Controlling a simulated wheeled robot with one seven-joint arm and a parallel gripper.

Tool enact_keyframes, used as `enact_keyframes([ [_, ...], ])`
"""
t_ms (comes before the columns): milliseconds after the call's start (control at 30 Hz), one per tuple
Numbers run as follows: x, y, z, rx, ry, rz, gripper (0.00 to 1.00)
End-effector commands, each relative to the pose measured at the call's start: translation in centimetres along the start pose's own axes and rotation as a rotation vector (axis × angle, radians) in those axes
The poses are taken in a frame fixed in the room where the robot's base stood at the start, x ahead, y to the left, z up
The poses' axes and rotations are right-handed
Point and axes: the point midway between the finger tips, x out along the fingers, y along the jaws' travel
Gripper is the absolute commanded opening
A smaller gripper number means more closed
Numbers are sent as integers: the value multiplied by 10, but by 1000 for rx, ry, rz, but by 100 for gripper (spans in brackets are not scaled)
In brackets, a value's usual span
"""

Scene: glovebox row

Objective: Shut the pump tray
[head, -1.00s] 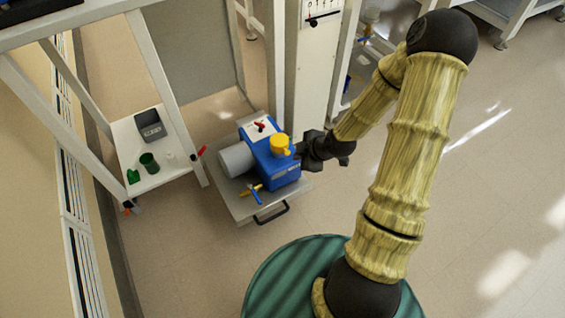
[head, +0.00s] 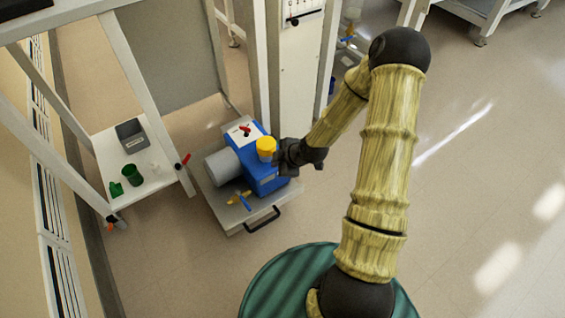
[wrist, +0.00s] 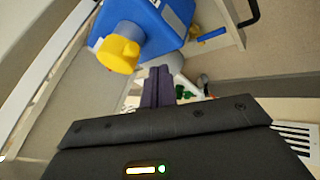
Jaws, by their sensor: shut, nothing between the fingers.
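The pump tray (head: 228,221) is a grey pull-out tray low beside the frame, with a dark bar handle (head: 262,219) on its front edge. The tray stands out into the aisle. A blue pump (head: 267,180) with a grey motor cylinder and a yellow cap (head: 266,148) sits on it. My gripper (head: 285,157) is at the pump's right side, by the yellow cap; whether it touches the pump I cannot tell. In the wrist view my shut, empty fingers (wrist: 158,86) point toward the pump (wrist: 150,25), and the handle (wrist: 249,14) shows at the top right.
A white shelf (head: 150,186) to the left holds a grey bin (head: 132,134) and a green cup (head: 132,174). A red-handled valve (head: 183,160) sits at its edge. A white cabinet post (head: 296,80) stands behind. The floor to the right is clear.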

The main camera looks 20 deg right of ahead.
Motion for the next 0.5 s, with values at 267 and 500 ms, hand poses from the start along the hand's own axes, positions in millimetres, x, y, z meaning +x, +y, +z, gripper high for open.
enact_keyframes([
  [267, 44, 13, 3, 1, -1, 6, 0],
  [500, 53, 34, 2, 1, -1, 2, 0],
])
